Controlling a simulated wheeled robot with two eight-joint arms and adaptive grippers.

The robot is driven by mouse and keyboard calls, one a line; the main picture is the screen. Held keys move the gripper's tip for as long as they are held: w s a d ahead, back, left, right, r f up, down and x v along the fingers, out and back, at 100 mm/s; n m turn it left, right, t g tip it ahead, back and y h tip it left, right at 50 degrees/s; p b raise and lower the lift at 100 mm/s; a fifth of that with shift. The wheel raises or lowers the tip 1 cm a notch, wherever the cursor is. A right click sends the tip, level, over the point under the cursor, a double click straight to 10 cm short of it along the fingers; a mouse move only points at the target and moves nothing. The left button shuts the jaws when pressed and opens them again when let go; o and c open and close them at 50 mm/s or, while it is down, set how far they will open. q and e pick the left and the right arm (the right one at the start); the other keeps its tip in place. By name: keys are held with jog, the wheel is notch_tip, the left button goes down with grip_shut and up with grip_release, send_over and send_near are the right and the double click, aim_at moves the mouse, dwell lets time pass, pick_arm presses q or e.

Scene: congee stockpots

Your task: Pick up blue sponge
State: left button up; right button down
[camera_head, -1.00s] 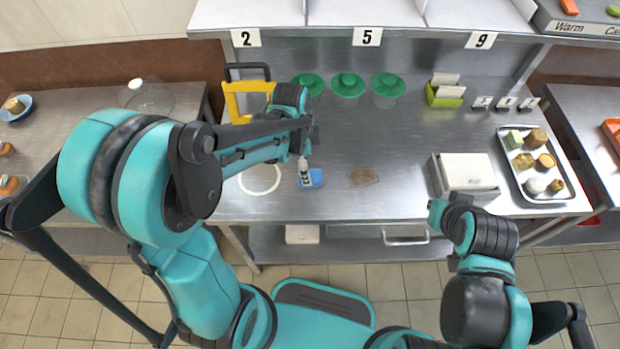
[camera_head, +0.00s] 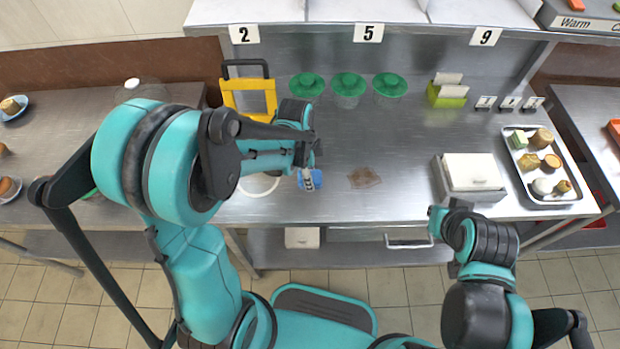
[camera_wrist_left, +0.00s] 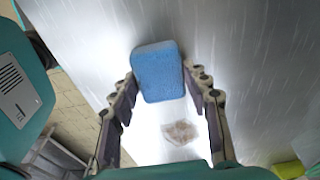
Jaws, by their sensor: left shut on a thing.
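The blue sponge (camera_head: 316,180) is at the front of the steel table in the head view, left of a brown stain. My left gripper (camera_head: 308,178) reaches down over it with its fingers shut on it. In the left wrist view the sponge (camera_wrist_left: 158,72) sits between the two fingertips of my left gripper (camera_wrist_left: 163,88), with a finger against each side. I cannot tell how far the sponge is above the table. My right arm is at the lower right, and its gripper fingers do not show.
The brown stain (camera_head: 364,177) lies right of the sponge. A white ring (camera_head: 258,187) lies to its left. A yellow frame (camera_head: 248,97) and green-lidded pots (camera_head: 348,88) stand behind. A white-lidded box (camera_head: 470,172) and a food tray (camera_head: 548,192) are on the right.

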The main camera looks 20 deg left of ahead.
aim_at(315, 178)
pick_arm(q)
jog(key=shift+c, duration=0.5)
jog(key=shift+r+p, duration=0.3)
jog(key=shift+r, duration=0.2)
jog(key=r+p, duration=0.1)
jog(key=r, duration=0.1)
jog(key=d+r+p, duration=0.1)
jog(key=r, duration=0.1)
jog(key=shift+s, duration=0.15)
jog(key=s+d+r+p, duration=0.2)
jog(key=d+r, duration=0.4)
jog(key=d, duration=0.4)
jog(key=shift+s+d+p, duration=0.15)
jog(key=shift+s+p, duration=0.2)
jog(key=shift+p, duration=0.25)
